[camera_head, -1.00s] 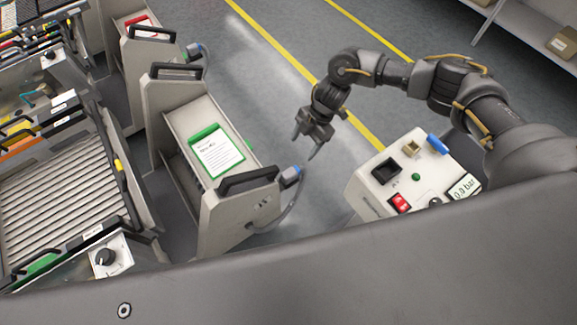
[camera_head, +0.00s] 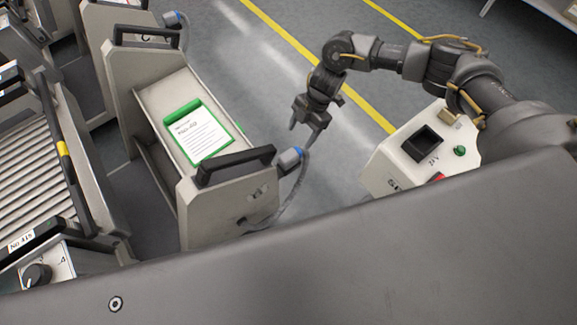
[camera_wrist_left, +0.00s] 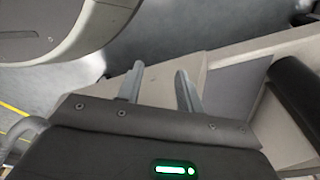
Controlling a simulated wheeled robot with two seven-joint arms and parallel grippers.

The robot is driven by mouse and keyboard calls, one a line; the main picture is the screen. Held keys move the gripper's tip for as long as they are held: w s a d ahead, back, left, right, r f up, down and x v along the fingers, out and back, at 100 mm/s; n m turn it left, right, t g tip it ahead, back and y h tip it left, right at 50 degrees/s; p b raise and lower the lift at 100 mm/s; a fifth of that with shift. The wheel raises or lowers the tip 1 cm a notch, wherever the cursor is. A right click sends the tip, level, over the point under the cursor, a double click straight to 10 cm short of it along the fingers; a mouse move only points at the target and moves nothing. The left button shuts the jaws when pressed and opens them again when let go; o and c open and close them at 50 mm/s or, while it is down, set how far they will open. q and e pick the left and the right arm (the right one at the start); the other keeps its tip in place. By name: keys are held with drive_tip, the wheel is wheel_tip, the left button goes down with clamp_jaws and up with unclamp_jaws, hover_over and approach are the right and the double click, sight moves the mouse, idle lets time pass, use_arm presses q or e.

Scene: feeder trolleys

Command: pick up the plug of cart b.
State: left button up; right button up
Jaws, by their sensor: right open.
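The nearest cart (camera_head: 215,205) has pale panels and a black handle; the mark on its end panel is too small to read. A grey plug with a blue band (camera_head: 291,157) sits at the right end of this panel, with a grey cable (camera_head: 296,190) looping down from it. My right gripper (camera_head: 303,135) is open and empty, its fingers pointing down close to the plug in the head view; I cannot tell whether they touch. In the left wrist view my left gripper (camera_wrist_left: 159,78) has its fingers apart with nothing between them, in front of a pale panel.
A green-framed card (camera_head: 202,140) lies on the cart. Another cart behind has its own blue-banded plug (camera_head: 174,18). A pale box with a black socket (camera_head: 422,142) stands right of my right gripper. A roller rack (camera_head: 35,160) is at the left. Grey floor lies between.

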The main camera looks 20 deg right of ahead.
sight(292, 153)
use_arm(q)
drive_tip(key=shift+w+f, duration=0.1)
drive_tip(key=shift+w, duration=0.15)
use_arm(e)
drive_tip(key=shift+f, duration=0.65)
drive_tip(key=shift+b+x, duration=0.35)
drive_tip(key=shift+x, duration=2.45)
drive_tip(key=x, duration=0.4)
drive_tip(key=shift+s+a, duration=0.15)
drive_tip(key=shift+a+f, duration=0.15)
drive_tip(key=shift+f, duration=0.3)
drive_tip(key=shift+c, duration=0.6)
drive_tip(key=c, duration=0.5)
use_arm(q)
drive_tip(key=shift+w+d+r, duration=0.25)
drive_tip(key=shift+w+r, duration=0.1)
drive_tip(key=shift+r, duration=0.2)
drive_tip(key=shift+w+d+r, duration=0.25)
drive_tip(key=shift+w+r, duration=0.1)
drive_tip(key=shift+r, duration=0.15)
use_arm(e)
drive_tip(key=c, duration=0.8)
